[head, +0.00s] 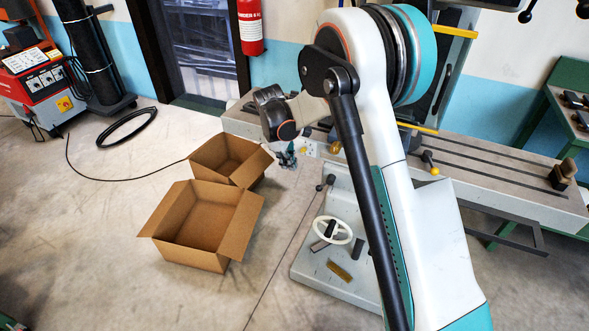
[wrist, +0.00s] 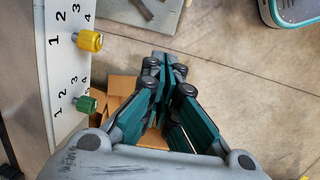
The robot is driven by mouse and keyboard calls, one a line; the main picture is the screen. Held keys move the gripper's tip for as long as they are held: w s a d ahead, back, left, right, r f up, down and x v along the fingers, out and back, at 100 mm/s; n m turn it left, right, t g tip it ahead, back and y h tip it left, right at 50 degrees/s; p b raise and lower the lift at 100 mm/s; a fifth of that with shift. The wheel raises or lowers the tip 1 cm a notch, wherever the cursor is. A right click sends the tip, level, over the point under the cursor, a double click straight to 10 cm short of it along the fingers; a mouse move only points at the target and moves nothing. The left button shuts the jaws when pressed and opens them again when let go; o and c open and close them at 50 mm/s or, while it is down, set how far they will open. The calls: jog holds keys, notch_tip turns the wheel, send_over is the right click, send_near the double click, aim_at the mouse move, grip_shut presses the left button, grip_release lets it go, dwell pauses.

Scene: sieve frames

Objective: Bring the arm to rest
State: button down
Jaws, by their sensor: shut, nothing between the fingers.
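My arm rises at the right of the head view and bends over at the top, with its wrist (head: 275,112) out to the left. My gripper (wrist: 163,68) points away from the camera in the wrist view, its teal fingers brought together at the tips with nothing between them. In the head view the teal fingers (head: 287,156) show small, hanging beside the farther box. The gripper appears to be in free air, and cardboard shows behind it in the wrist view (wrist: 122,86).
Two open cardboard boxes, a nearer (head: 185,257) and a farther (head: 212,150), stand on the floor. A grey machine base (head: 310,262) carries a white handwheel (head: 333,230) and loose bars. A long machine table (head: 480,165) runs behind. A cable (head: 128,128) lies at left.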

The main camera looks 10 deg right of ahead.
jog(key=s+d+r+m+t+y, duration=0.1)
jog(key=s+d+r+m, duration=0.1)
jog(key=s+r, duration=0.65)
jog(key=s+d+r+m+t, duration=0.25)
jog(key=s+r, duration=0.35)
jog(key=r, duration=0.5)
jog(key=s+r+m+t, duration=0.1)
jog(key=s+m, duration=0.2)
jog(key=s, duration=0.7)
jog(key=s+d+m+t+y, duration=0.1)
jog(key=s+m+t, duration=0.1)
jog(key=s, duration=0.8)
jog(key=shift+s+d+r+m, duration=0.3)
jog(key=shift+s+r+m, duration=0.1)
jog(key=shift+m, duration=0.25)
